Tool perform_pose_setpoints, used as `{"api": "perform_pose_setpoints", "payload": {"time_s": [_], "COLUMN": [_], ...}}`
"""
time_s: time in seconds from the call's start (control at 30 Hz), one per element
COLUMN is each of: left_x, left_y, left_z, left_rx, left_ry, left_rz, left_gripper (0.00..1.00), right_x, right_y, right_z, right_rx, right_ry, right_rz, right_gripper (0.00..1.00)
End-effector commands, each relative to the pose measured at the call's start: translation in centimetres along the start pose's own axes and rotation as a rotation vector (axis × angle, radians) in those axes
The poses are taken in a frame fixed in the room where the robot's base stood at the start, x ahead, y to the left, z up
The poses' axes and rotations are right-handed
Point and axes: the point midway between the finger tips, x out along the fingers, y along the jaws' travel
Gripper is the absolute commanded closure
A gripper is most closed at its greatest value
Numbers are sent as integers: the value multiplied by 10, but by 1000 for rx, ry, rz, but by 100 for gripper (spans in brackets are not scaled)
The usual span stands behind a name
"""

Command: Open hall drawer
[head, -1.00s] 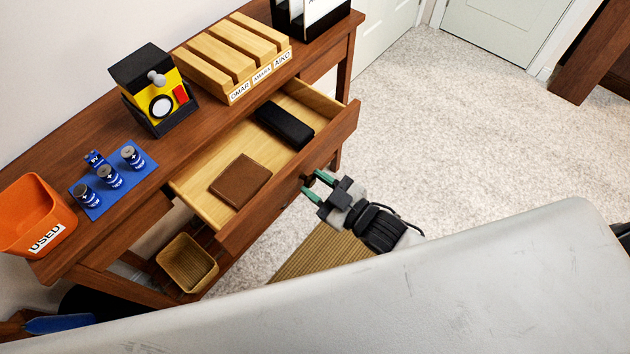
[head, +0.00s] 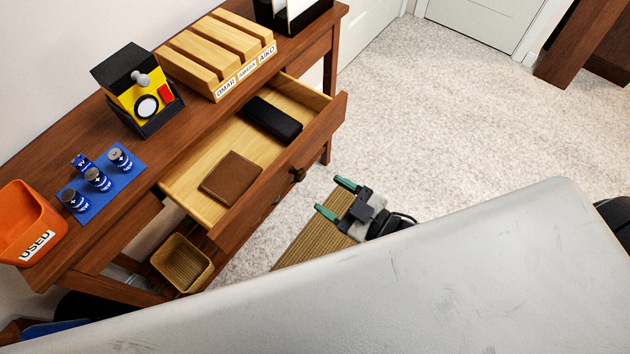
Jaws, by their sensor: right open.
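The hall drawer (head: 285,167) stands pulled out from the brown wooden console table (head: 62,262). Its light wood inside shows a brown wallet-like item (head: 230,178) and a black case (head: 271,119). A dark round knob (head: 298,174) sits on the drawer's front. My right gripper (head: 332,198) is open and empty, to the right of the knob and apart from it, with its green-tipped fingers pointing toward the drawer. My left gripper does not show.
On the tabletop are an orange USED bin (head: 30,222), batteries on a blue mat (head: 108,196), a yellow-black device (head: 140,92) and a wooden slotted rack (head: 215,55). A basket (head: 181,264) sits below. A woven mat (head: 312,244) lies on the floor. Carpet to the right is clear.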

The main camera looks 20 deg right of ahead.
Motion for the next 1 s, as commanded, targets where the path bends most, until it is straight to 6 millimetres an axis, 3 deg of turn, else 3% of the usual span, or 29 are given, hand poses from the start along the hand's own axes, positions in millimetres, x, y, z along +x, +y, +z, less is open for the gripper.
{"api": "perform_pose_setpoints", "payload": {"time_s": [0.1, 0.3, 0.87, 1.0], "left_x": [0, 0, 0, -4], "left_y": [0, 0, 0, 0], "left_z": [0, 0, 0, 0], "left_rx": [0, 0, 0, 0], "left_ry": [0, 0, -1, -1], "left_rz": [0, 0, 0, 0], "left_gripper": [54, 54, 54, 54], "right_x": [-21, -39, -42, -42], "right_y": [-1, 0, 0, 3], "right_z": [0, 0, 0, 12], "right_rx": [1, 1, 0, 3], "right_ry": [-3, -1, 1, -37], "right_rz": [-2, -1, 0, 12], "right_gripper": [40, 40, 40, 40]}}
